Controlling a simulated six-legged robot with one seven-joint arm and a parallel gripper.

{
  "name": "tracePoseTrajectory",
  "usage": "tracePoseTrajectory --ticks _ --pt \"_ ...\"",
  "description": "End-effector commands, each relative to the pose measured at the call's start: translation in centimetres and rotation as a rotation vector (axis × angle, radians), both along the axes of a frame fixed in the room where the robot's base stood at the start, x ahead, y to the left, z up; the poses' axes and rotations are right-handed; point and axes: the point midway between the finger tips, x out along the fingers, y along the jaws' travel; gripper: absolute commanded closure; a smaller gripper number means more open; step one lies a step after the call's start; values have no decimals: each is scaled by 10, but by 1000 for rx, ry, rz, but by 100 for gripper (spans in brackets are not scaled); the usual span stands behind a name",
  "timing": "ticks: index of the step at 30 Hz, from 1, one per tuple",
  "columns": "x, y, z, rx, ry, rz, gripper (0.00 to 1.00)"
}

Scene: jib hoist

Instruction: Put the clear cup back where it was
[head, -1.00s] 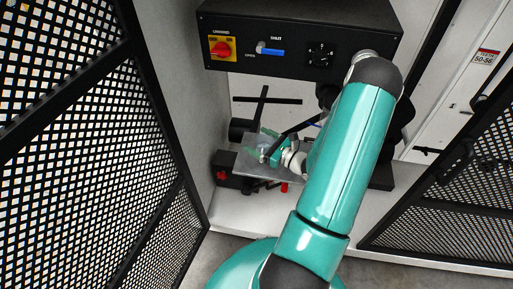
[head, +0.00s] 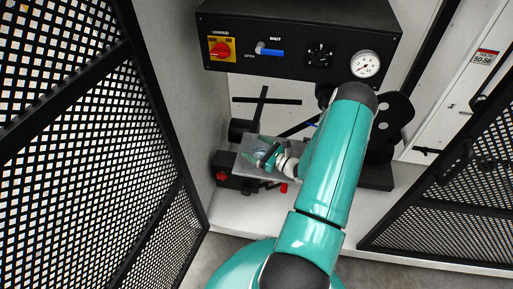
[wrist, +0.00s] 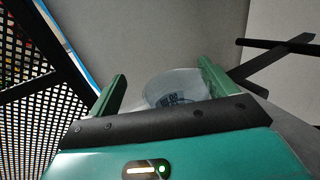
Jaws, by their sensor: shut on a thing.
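The clear cup (wrist: 178,86) is in the wrist view, between the two green fingers of my gripper (wrist: 162,84). It is see-through with dark printing on its side, and its lower part is hidden behind the gripper's dark edge. My gripper is shut on the cup. In the head view my gripper (head: 264,152) is over a grey plate (head: 250,172) below the control box. The cup is too small and see-through to make out clearly there. I cannot tell whether its base touches the plate.
A black control box (head: 300,45) with a red knob (head: 221,49) and a gauge (head: 366,65) overhangs the work area. Dark crossed bars (head: 264,101) stand behind the plate. Perforated panels (head: 75,150) flank the left and right sides.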

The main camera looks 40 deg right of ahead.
Motion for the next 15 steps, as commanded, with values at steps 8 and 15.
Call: tracePoseTrajectory --ticks 8,15 --pt "0 0 -1 0 0 0 0" --pt "-8 -2 1 1 1 -2 0"
